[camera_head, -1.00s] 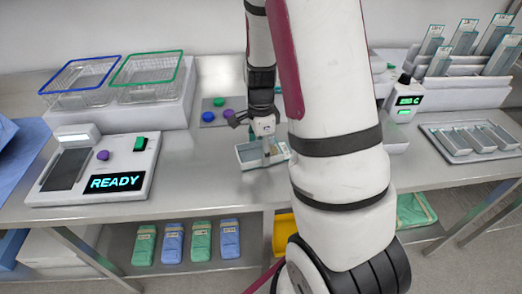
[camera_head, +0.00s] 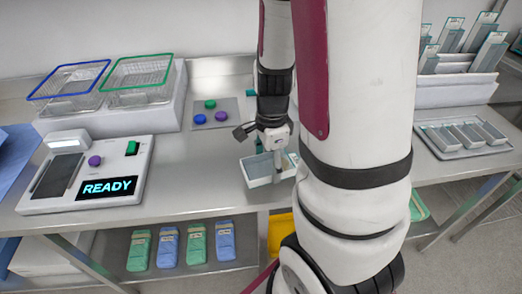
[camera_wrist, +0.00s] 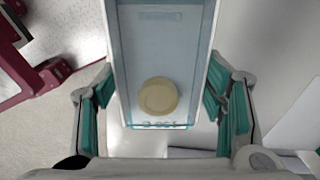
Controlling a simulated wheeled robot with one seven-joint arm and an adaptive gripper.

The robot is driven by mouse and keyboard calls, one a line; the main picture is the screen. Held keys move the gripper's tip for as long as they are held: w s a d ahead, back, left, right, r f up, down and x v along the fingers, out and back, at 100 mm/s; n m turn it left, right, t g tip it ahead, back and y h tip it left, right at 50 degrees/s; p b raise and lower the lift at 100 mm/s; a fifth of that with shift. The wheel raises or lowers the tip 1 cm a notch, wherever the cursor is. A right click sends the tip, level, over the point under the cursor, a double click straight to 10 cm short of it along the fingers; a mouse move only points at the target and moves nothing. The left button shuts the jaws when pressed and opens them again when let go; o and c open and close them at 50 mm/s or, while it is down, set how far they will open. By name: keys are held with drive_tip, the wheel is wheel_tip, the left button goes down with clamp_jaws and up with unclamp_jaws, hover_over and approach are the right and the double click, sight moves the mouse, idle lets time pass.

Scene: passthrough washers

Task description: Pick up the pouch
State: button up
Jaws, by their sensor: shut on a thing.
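The pouch (camera_head: 258,171) is a pale, box-like packet with a clear blue face and teal edging, at the front middle of the steel table in the head view. In the wrist view the pouch (camera_wrist: 165,50) runs from the top edge down between the fingers, with a round cream disc (camera_wrist: 158,96) in its lower part. My gripper (camera_head: 277,150) is above the pouch in the head view.
A READY device (camera_head: 85,177) stands at left, with wire baskets (camera_head: 140,80) behind it. Coloured buttons (camera_head: 210,112) sit on a plate behind my gripper. A tray (camera_head: 440,150) of similar packets lies at right. My arm hides the table's right middle.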

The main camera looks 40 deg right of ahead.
drive_tip(key=s, duration=0.1)
drive_tip(key=s+p, duration=0.1)
drive_tip(key=s+a, duration=0.1)
drive_tip(key=s, duration=0.1)
drive_tip(key=shift+r+p, duration=0.35)
drive_tip(key=shift+p, duration=0.05)
drive_tip(key=s+p, duration=0.1)
drive_tip(key=p, duration=0.3)
drive_tip(key=shift+s+a+r+p, duration=0.15)
drive_tip(key=shift+s+a+p, duration=0.1)
drive_tip(key=shift+s+p, duration=0.15)
drive_tip(key=shift+s+a+p, duration=0.1)
drive_tip(key=shift+s+p, duration=0.2)
drive_tip(key=shift+p, duration=0.25)
